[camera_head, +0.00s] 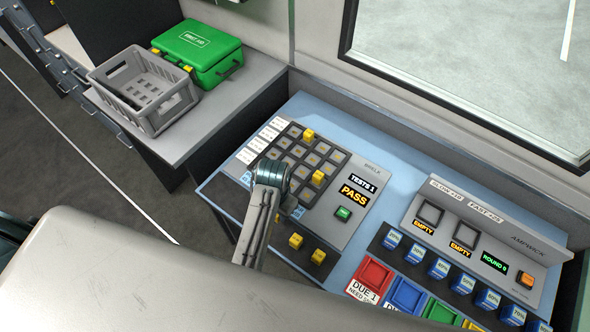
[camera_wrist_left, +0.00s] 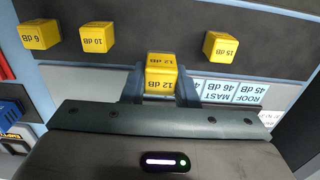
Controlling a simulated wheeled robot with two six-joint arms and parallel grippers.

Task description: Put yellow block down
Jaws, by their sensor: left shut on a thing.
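My left gripper (camera_wrist_left: 160,90) is shut on a yellow block (camera_wrist_left: 162,74) marked 12 dB, which sits between its two fingers. The block is over or on a dark strip (camera_wrist_left: 260,68); I cannot tell whether it touches it. Other yellow blocks stand on the strip: 10 dB (camera_wrist_left: 97,38) and 6 dB (camera_wrist_left: 38,36) to the left, 15 dB (camera_wrist_left: 220,46) to the right. In the head view my left arm covers the held block and the fingertips, beside the button grid panel (camera_head: 352,215). My right gripper is out of view.
The grid holds two yellow blocks (camera_head: 307,135) (camera_head: 318,178), and a green button (camera_head: 343,213) sits beside it. Blue blocks (camera_head: 438,268) and coloured trays (camera_head: 371,277) lie to the right. A grey crate (camera_head: 146,92) and green first-aid case (camera_head: 197,52) stand on the side counter.

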